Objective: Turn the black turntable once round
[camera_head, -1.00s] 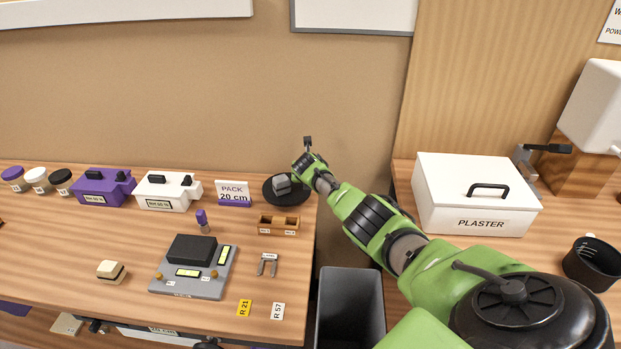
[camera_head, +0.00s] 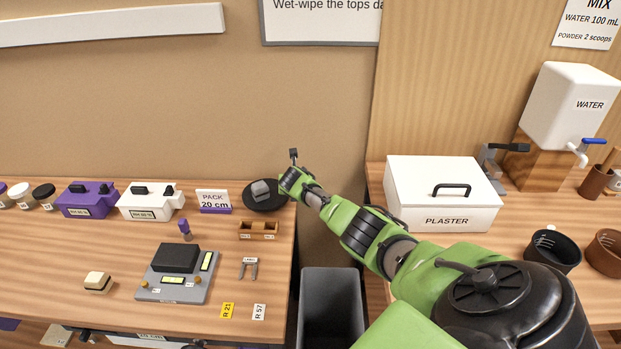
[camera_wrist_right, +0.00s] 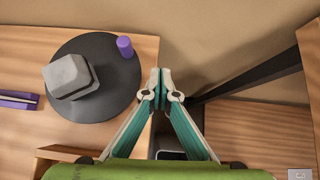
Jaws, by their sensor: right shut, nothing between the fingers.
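The black turntable (camera_head: 255,207) is a round disc at the back right corner of the left bench; it also shows in the right wrist view (camera_wrist_right: 108,105). A grey block (camera_wrist_right: 70,75) sits on its left part, and a short purple peg (camera_wrist_right: 125,47) stands near its right rim. My right gripper (camera_wrist_right: 160,76) is shut and empty, with its fingertips just right of the disc's rim in the wrist view, past the bench edge; I see no contact with the disc or peg. In the head view the wrist hides the fingers. My left gripper is in neither view.
The brown wooden holder (camera_head: 258,229) is in front of the turntable, and the PACK 20 cm sign (camera_head: 213,200) stands to its left. A gap with a grey bin (camera_head: 332,300) separates this bench from the right one, where the white PLASTER box (camera_head: 440,190) stands. The wall is close behind.

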